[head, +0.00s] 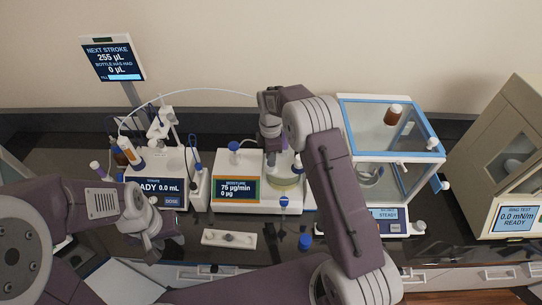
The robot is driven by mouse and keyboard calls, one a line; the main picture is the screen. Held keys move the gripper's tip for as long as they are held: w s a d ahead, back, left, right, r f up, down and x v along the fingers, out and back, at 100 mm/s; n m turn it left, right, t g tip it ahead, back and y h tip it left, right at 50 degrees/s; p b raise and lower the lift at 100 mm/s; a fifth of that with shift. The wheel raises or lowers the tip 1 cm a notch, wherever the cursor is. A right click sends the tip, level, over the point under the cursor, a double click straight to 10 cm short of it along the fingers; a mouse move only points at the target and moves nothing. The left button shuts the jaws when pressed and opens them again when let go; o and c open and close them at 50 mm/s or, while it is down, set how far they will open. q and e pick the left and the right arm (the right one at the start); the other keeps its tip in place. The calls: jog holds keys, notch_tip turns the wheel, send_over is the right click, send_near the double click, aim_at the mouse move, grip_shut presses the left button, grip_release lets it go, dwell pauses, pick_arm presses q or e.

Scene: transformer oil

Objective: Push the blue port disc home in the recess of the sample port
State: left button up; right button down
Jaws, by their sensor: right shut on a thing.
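The sample port is on the glass vessel (284,183) of the moisture titrator, which holds yellowish liquid. My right gripper (272,152) points down over the vessel's top. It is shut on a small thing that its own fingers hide. I cannot make out the blue port disc or the recess there, so I cannot tell how the disc sits. My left gripper (152,236) is low at the left, in front of the dosing unit, apart from the vessel. Its fingers are too small and dark to tell whether they are open.
The titrator (233,200) reads 75 µg/min. A blue cap (305,241) and a white tray (210,238) lie on the dark counter in front. The dosing unit (158,167) stands left. A blue-framed glass balance (431,155) is close right of my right arm.

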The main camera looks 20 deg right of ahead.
jog(key=shift+r, duration=0.1)
jog(key=shift+d, duration=0.1)
dwell(0.6)
jog(key=shift+p, duration=0.5)
dwell(0.4)
jog(key=shift+f+b, duration=0.65)
jog(key=shift+f, duration=0.35)
jog(key=c, duration=1.2)
grip_release()
